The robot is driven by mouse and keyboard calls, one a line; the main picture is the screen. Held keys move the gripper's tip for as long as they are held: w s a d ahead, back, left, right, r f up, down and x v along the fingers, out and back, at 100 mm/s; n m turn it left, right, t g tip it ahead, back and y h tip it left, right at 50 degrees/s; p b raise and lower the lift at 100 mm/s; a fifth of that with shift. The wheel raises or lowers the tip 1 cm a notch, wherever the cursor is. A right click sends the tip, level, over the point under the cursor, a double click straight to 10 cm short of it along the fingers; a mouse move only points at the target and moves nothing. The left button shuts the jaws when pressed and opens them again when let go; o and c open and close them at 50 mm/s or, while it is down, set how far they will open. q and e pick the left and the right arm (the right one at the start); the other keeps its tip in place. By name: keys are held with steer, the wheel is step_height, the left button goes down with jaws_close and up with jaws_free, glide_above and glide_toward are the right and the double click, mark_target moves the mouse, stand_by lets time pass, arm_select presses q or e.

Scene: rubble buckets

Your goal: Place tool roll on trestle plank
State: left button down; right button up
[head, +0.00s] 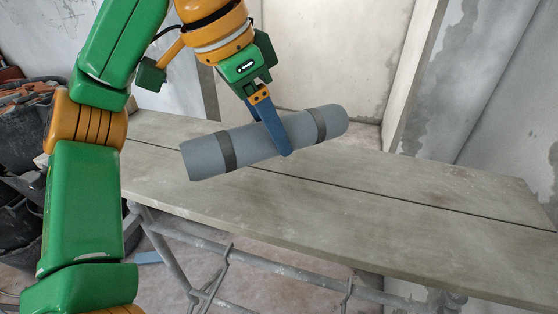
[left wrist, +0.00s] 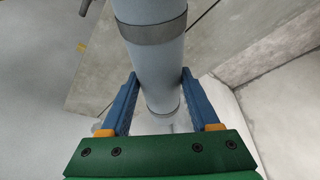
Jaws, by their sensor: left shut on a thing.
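The tool roll (head: 206,156) is a grey-blue cylinder with two dark straps. In the head view it is held tilted, its right end higher, in front of and over the trestle plank (head: 400,216). My left gripper (head: 275,130) is shut around the middle of the roll, its blue fingers on either side. In the left wrist view the roll (left wrist: 155,70) runs between the two fingers of the gripper (left wrist: 155,105). The plank is a pale, dusty board surface with a dark seam along it. Whether the roll touches the plank is hard to tell. My right gripper is not in view.
The plank rests on a metal trestle frame (head: 260,262). Black buckets with rubble (head: 22,130) stand at the left behind my arm. A wall panel edge (head: 410,75) rises behind the plank. The plank's right part is bare.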

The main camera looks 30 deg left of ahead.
arm_select(q)
steer(key=w+f, duration=0.1)
steer(key=w, duration=0.1)
steer(key=w+f, duration=0.1)
steer(key=f, duration=0.1)
steer(key=w+f+b, duration=0.1)
steer(key=w+f, duration=0.1)
steer(key=shift+w+a+f, duration=0.1)
steer(key=shift+w+a, duration=0.15)
steer(key=shift+w, duration=0.05)
steer(key=shift+s+f+b, duration=0.15)
steer(key=shift+f+b, duration=0.15)
steer(key=shift+f, duration=0.35)
steer(key=shift+s+f+b, duration=0.15)
steer(key=shift+f+b, duration=0.15)
steer(key=shift+f, duration=0.3)
steer(key=shift+s+r, duration=0.15)
steer(key=shift+s, duration=0.2)
steer(key=shift+w+f, duration=0.2)
steer(key=shift+c, duration=0.6)
jaws_free()
steer(key=shift+d, duration=0.1)
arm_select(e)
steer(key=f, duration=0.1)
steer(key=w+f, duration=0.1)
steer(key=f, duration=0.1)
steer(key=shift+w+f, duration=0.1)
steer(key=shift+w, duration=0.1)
arm_select(q)
steer(key=shift+s+r, duration=0.1)
